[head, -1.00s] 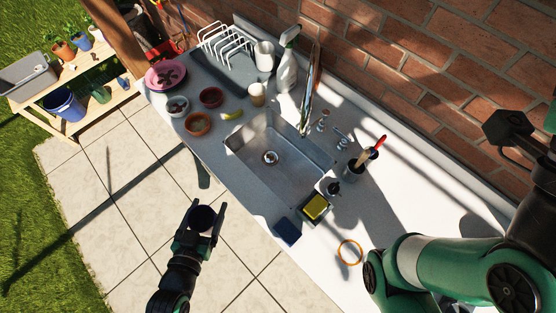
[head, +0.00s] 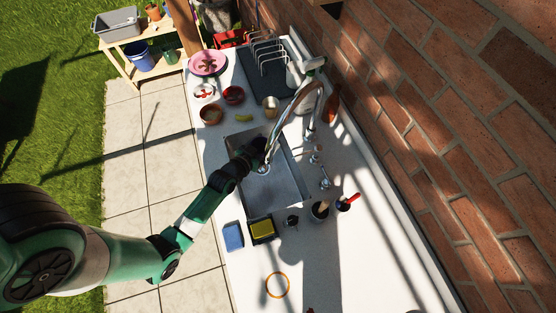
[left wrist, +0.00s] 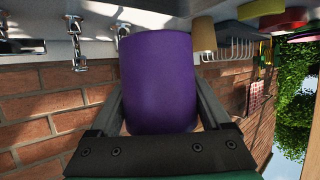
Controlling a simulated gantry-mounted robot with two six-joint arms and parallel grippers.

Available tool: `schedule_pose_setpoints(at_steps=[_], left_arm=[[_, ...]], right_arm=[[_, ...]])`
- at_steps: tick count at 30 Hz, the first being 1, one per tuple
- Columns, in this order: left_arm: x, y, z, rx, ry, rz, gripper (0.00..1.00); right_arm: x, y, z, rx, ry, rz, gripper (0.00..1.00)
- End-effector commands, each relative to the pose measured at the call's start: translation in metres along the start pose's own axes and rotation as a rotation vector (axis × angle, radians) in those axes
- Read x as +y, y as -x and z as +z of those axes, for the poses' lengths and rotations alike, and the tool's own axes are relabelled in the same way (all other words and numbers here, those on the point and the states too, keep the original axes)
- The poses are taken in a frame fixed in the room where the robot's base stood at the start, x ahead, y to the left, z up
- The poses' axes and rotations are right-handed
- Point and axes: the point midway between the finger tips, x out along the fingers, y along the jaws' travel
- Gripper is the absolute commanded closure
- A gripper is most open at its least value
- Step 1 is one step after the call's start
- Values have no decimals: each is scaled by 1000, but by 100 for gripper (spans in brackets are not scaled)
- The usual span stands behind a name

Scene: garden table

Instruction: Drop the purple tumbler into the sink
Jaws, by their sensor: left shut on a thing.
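The purple tumbler (left wrist: 157,82) fills the middle of the left wrist view, between the two fingers of my left gripper (left wrist: 160,112). The gripper is shut on it. In the head view my left gripper (head: 254,154) is over the left part of the metal sink (head: 284,192), near the tap (head: 308,92). The tumbler is hard to make out there, dark against the gripper. Its height above the sink floor is unclear. The sink's bare floor shows beside the gripper. My right gripper is not in view.
The curved tap rises close beside the gripper. A blue sponge (head: 233,237) and a yellow sponge (head: 262,228) lie at the sink's near end. Bowls (head: 211,114) and a dish rack (head: 268,60) stand beyond the far end.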

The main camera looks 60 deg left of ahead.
Motion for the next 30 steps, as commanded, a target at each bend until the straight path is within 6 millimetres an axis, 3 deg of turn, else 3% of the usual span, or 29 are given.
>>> schedule_pose_setpoints(at_steps=[3, 9, 22, 30], left_arm=[[-10, 1, -5, 0, 9, -22, 74], [-12, 0, -2, 0, 10, -25, 74], [-12, -20, 46, 1, 9, -24, 74], [-12, -22, 51, 1, 9, -24, 74]], right_arm=[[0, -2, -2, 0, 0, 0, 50], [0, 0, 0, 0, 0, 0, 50], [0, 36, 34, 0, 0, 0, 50], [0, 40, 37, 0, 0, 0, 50]])
